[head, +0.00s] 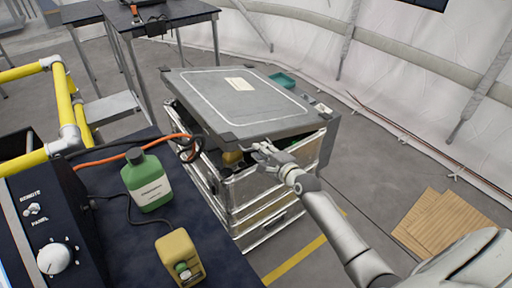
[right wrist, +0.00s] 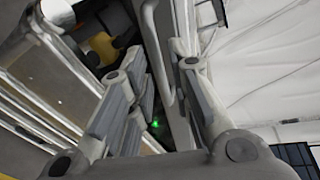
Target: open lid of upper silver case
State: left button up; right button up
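The upper silver case (head: 262,184) is the top box of a stack at the middle of the head view. Its grey lid (head: 240,103), with a pale label, stands partly raised, with a gap at the front. A yellowish thing (head: 232,158) shows inside through the gap. My right gripper (head: 266,151) is at the lid's front edge. In the right wrist view its fingers (right wrist: 156,72) stand apart, with the lid's edge (right wrist: 166,50) between them. A firm hold on the lid does not show. My left gripper is out of view.
A dark table with a green bottle (head: 147,181), a yellow container (head: 180,258) and a control panel (head: 45,225) stands at the left front. Yellow rails (head: 66,108) rise behind it. Flattened cardboard (head: 445,222) lies on the floor at the right.

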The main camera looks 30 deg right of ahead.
aim_at(251, 142)
jog(key=shift+x, duration=1.95)
jog(key=c, duration=0.4)
grip_shut()
jog(key=shift+r, duration=0.15)
